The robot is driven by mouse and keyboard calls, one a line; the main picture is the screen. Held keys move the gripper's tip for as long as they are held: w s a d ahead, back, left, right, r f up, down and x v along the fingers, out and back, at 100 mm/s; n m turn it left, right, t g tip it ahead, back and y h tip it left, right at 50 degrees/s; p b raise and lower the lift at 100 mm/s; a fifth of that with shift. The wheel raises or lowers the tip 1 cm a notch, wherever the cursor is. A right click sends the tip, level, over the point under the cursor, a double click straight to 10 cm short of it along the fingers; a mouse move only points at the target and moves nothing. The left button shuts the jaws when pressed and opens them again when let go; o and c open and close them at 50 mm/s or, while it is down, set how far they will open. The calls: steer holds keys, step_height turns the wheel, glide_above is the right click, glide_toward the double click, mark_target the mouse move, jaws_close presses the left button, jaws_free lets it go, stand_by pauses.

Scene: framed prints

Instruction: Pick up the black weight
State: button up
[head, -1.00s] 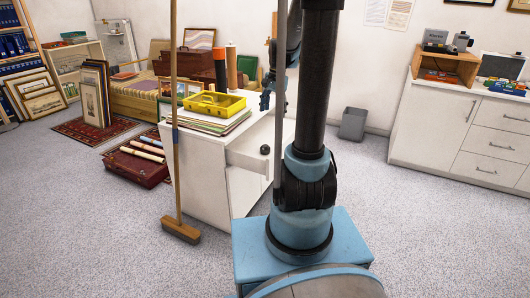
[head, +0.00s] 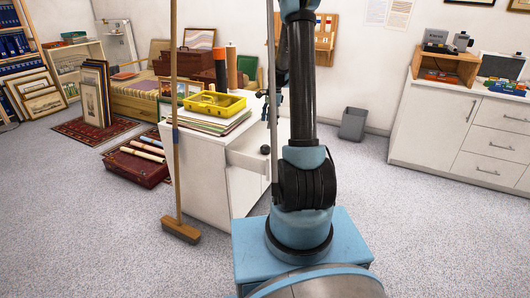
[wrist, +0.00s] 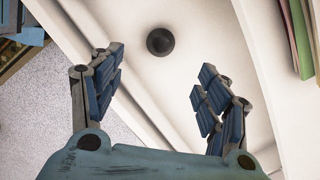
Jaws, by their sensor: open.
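The black weight (wrist: 160,41) shows in the wrist view as a small, dark, round piece on a white surface that looks like the inside of an open drawer (wrist: 185,15). In the head view a small black round thing (head: 265,149), seemingly the same weight, shows at the open drawer (head: 248,161) of the white cabinet. My gripper (wrist: 161,65) is open and empty. The weight appears beyond the fingertips, between the two fingers in the picture, and apart from them.
A yellow toolbox (head: 215,104) and a stack of folders (head: 205,122) lie on the cabinet top (head: 180,132). A broom (head: 176,140) stands in front of it. A grey bin (head: 353,124) is by the back wall. Open floor lies to the right.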

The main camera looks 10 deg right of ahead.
glide_above(266, 145)
steer(key=f, duration=0.9)
steer(key=shift+s+f, duration=0.15)
steer(key=shift+s, duration=0.1)
steer(key=shift+w+a+f, duration=0.1)
steer(key=shift+a+f, duration=0.05)
steer(key=shift+f, duration=2.55)
steer(key=c, duration=1.3)
